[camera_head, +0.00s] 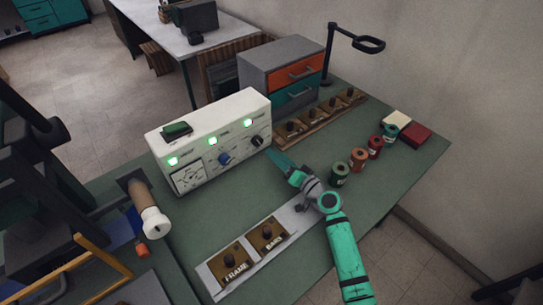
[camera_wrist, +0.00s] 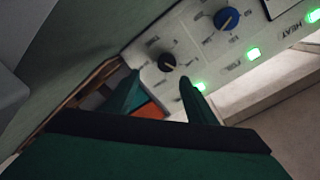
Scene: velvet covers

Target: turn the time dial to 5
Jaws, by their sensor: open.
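A white control box (camera_head: 210,140) stands on the green table in the head view. Its black dial (camera_head: 257,141), at the right end of the front, is likely the time dial; its label is too small to read. The black dial (camera_wrist: 166,62) also shows in the wrist view, with small markings around it that I cannot read. My gripper (camera_head: 276,160) is just in front of the box's right end. In the wrist view my gripper (camera_wrist: 156,86) is open and empty, its fingertips near the black dial, one toward each side. I cannot tell whether they touch it.
A blue dial (camera_head: 224,158) sits left of the black one, with green lamps above. Wooden switch blocks (camera_head: 290,128) are behind my gripper. Several spools (camera_head: 358,158) stand to the right. A drawer unit (camera_head: 283,70) is at the back.

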